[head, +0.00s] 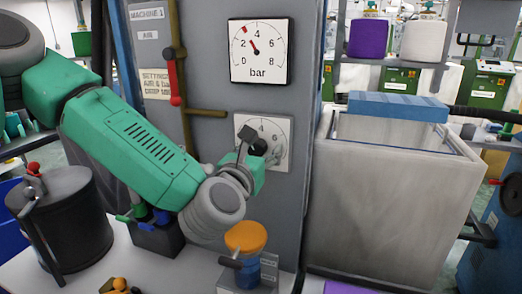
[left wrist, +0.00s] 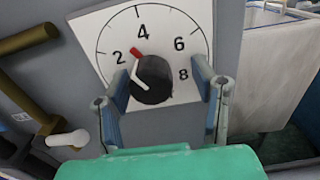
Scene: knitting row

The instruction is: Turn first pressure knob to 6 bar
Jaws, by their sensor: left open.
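The pressure knob (left wrist: 152,80) is black and round with a red mark and a white line. It sits on a white dial plate (left wrist: 110,40); the red mark points up-left, between 2 and 4. In the head view the knob (head: 258,147) is partly hidden by my gripper. The white bar gauge (head: 270,73) above has its red needle between 2 and 4. My left gripper (left wrist: 163,85) is open, one finger on each side of the knob in the wrist view, with visible gaps. In the head view my left gripper (head: 251,152) is at the dial. My right gripper is not in view.
A red-handled lever (head: 174,80) on a brass pipe is left of the gauge. A large grey bin (head: 375,200) with a blue block (head: 398,105) stands at right.

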